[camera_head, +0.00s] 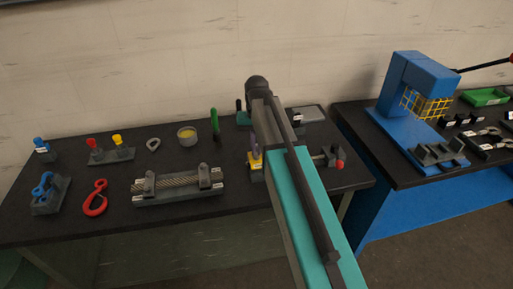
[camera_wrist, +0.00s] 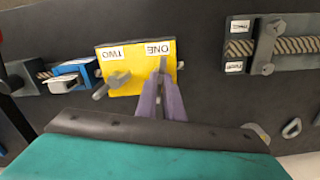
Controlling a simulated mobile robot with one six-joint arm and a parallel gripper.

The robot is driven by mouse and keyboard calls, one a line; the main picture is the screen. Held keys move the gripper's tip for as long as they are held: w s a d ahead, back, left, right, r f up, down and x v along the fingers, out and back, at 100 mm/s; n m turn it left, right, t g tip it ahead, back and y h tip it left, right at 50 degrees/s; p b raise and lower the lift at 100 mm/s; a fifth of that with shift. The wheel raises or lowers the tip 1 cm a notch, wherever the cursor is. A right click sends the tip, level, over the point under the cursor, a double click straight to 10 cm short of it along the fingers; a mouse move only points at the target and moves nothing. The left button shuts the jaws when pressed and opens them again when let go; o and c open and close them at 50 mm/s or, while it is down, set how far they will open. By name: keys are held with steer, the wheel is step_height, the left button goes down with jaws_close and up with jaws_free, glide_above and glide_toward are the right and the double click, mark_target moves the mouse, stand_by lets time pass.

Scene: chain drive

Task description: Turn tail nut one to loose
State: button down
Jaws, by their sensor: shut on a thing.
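A yellow block (camera_wrist: 139,60) stands on the dark table, with upside-down labels reading ONE and TWO in the wrist view. In the head view, the yellow block (camera_head: 256,164) shows only in part beside my arm. Tail nut one (camera_wrist: 162,64) is a grey piece by the ONE label. My gripper (camera_wrist: 160,82), with purple fingers, is shut on it, and the fingers hide much of it. Tail nut two (camera_wrist: 118,79) is a grey bolt-like piece by the TWO label, free of my fingers. In the head view my gripper (camera_head: 254,147) is largely hidden by my arm.
A wire rope fixture (camera_head: 178,184) with clamps lies left of the yellow block. A red hook (camera_head: 95,199), a round tin (camera_head: 187,136) and a red-knobbed piece (camera_head: 337,163) share the table (camera_head: 110,225). A blue press (camera_head: 420,80) stands on the right table.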

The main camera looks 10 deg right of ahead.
steer(key=n, duration=0.4)
steer(key=shift+n, duration=0.3)
steer(key=n, duration=0.3)
steer(key=shift+n, duration=0.4)
steer(key=n, duration=0.7)
steer(key=shift+f, duration=0.1)
steer(key=n, duration=1.3)
steer(key=shift+s+f, duration=0.1)
steer(key=shift+s, duration=0.05)
steer(key=shift+n, duration=0.3)
